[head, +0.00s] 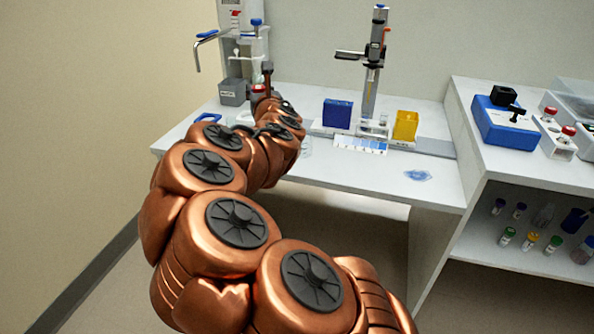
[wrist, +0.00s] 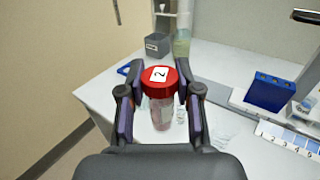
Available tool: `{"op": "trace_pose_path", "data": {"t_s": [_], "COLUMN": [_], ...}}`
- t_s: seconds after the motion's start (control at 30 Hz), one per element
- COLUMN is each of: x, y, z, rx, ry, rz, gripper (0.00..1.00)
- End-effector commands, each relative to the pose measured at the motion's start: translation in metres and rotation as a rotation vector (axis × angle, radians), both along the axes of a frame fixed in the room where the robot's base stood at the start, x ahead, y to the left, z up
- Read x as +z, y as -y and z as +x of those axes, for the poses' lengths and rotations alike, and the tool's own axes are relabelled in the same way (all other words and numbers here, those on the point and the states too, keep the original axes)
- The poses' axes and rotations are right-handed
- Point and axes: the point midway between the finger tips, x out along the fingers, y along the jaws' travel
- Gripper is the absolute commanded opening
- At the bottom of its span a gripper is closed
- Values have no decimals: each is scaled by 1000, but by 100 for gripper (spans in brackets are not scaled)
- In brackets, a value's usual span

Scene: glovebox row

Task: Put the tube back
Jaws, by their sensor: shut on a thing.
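A clear tube with a red cap (wrist: 160,79) marked with a white "2" label is between the fingers of my gripper (wrist: 159,95). The gripper is shut on it and holds it upright, above or near the white bench (wrist: 215,158). How far its bottom is from the bench I cannot tell. In the head view the red cap (head: 258,87) shows at the end of my arm, at the back left of the bench; the tube's body is hidden there. A white strip (head: 360,145) with numbers lies by the small clear holder (head: 374,128); it also shows in the wrist view (wrist: 287,138).
A blue box-like rack (head: 337,114) and a yellow one (head: 405,125) stand mid-bench, beside a tall stand (head: 371,85). A grey bin (head: 232,92) is at the back left. A clear bluish piece (head: 417,175) lies near the front edge. Red-capped items (head: 568,131) stand on the right bench.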

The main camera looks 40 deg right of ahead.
Motion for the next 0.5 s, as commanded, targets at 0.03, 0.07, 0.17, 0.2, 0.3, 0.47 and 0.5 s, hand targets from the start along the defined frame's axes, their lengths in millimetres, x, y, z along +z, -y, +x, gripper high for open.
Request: {"op": "trace_pose_path", "data": {"t_s": [0.03,0.07,0.17,0.2,0.3,0.47,0.5], "x": [-17,-20,-34,-41,-56,-81,-89], "y": [15,23,48,57,78,107,114], "z": [-13,-20,-44,-54,-79,-121,-131], "rx": [-29,-43,-92,-111,-159,-229,-247], "ry": [4,5,5,3,2,3,1], "rz": [-1,-1,-2,-1,-1,-2,-2], "gripper": [2,2,2,2,2,2,2]}}
